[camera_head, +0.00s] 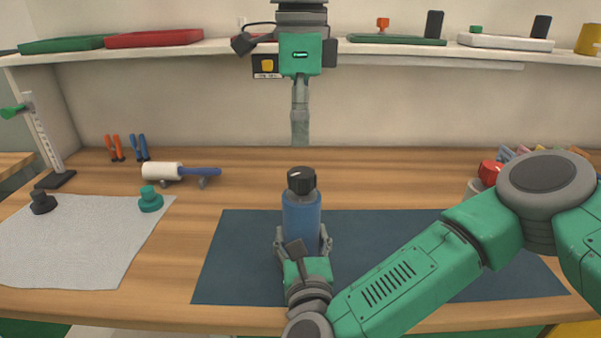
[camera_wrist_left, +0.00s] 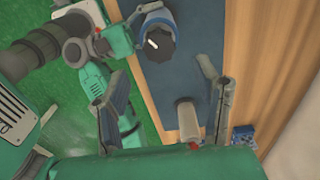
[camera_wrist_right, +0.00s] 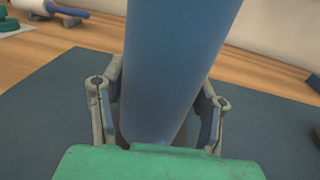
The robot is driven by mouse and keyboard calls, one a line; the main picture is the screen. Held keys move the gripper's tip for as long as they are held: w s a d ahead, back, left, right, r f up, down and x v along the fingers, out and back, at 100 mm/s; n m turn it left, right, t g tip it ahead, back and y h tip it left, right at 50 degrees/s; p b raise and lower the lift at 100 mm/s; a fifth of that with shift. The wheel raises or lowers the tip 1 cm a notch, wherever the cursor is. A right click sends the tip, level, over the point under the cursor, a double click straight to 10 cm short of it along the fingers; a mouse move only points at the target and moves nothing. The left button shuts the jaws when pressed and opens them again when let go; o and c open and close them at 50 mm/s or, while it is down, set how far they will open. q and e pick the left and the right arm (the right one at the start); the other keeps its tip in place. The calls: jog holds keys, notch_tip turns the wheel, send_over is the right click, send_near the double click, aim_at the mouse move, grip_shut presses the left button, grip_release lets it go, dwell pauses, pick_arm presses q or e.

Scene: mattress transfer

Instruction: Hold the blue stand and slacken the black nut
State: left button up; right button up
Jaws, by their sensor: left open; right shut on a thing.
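The blue stand (camera_head: 301,220) is an upright cylinder on the dark mat, with the ribbed black nut (camera_head: 301,180) on its top. A white mark shows on the nut. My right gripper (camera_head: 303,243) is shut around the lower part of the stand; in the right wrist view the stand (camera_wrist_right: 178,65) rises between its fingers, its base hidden. My left gripper (camera_head: 300,135) hangs fingers down, above and behind the stand, empty. In the left wrist view its fingers (camera_wrist_left: 168,108) are spread apart, and the nut (camera_wrist_left: 160,44) lies beyond them, not touched.
The dark blue mat (camera_head: 240,265) covers the table's middle. A white roller (camera_head: 163,171), a green knob (camera_head: 150,200) and a grey cloth (camera_head: 70,240) lie left. A shelf (camera_head: 200,48) with trays runs along the back. A red-topped item (camera_head: 488,172) stands right, near my right arm.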

aim_at(301, 171)
pick_arm(q)
notch_tip(301, 171, down, 9)
jog(key=shift+r, duration=0.2)
jog(key=c, duration=1.1)
